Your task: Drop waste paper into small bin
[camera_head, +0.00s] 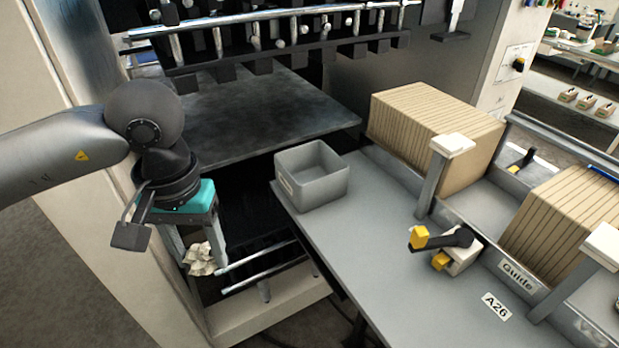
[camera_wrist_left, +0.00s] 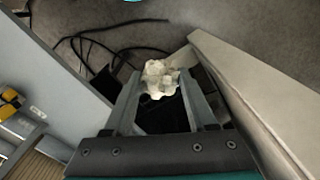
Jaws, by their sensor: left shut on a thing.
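A crumpled piece of off-white waste paper (camera_head: 200,258) is held between the fingertips of my left gripper (camera_head: 199,250). In the left wrist view the waste paper (camera_wrist_left: 160,80) sits between the two fingers of my left gripper (camera_wrist_left: 162,92), which is shut on it. The gripper points down, left of the table and over the machine's dark lower opening. My right gripper is not in view.
Metal rails (camera_head: 258,268) run just right of the paper. The grey table (camera_head: 370,250) holds a yellow-and-black clamp (camera_head: 445,247) and stacks of flat brown cardboard (camera_head: 435,125). A dark platform (camera_head: 250,115) lies behind the bin. Cables show on the floor in the wrist view.

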